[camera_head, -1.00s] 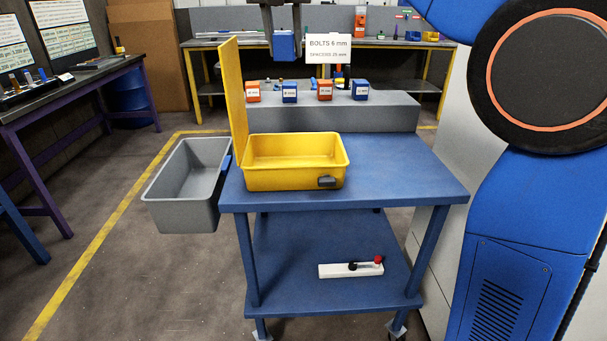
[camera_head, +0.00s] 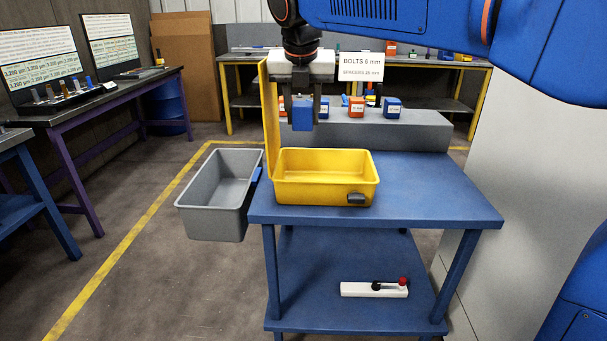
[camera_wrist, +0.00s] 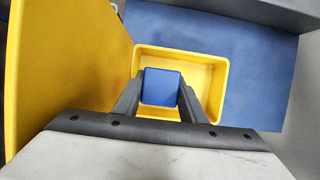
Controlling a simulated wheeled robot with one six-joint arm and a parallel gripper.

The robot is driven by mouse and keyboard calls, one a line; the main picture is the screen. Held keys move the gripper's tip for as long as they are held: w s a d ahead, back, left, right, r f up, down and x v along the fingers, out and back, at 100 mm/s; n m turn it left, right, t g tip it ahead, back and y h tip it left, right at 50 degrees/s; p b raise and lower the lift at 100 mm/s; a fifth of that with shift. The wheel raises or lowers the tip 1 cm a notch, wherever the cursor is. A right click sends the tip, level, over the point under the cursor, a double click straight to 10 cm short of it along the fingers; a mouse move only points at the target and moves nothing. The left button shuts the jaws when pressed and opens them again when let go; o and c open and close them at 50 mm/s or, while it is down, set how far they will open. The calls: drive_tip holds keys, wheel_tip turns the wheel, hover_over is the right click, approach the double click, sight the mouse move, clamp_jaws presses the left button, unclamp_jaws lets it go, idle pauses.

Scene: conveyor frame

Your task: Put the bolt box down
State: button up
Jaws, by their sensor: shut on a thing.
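My gripper (camera_head: 302,114) is shut on a blue box, the bolt box (camera_head: 302,118), with one finger on each side. It holds the box in the air above the open yellow bin (camera_head: 325,195), toward its left side in the head view. In the wrist view the bolt box (camera_wrist: 161,87) sits between the fingers, with the yellow bin (camera_wrist: 222,80) below and around it. The bin's floor is partly hidden by the box and fingers. The bin's raised yellow lid (camera_head: 270,125) stands upright at its left.
The bin stands on a blue cart (camera_head: 430,190). A grey bin (camera_head: 215,215) is at the cart's left. Behind, a grey ledge (camera_head: 420,135) carries small orange (camera_head: 357,107) and blue (camera_head: 392,108) boxes beside a sign (camera_head: 361,67). The cart top right of the yellow bin is clear.

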wheel_tip(320, 180, down, 16)
drive_tip(key=shift+f, duration=0.1)
idle(0.5)
drive_tip(key=o, duration=1.1)
drive_tip(key=shift+f, duration=0.15)
drive_tip(key=shift+o, duration=0.2)
drive_tip(key=v, duration=1.2)
drive_tip(key=shift+d, duration=0.1)
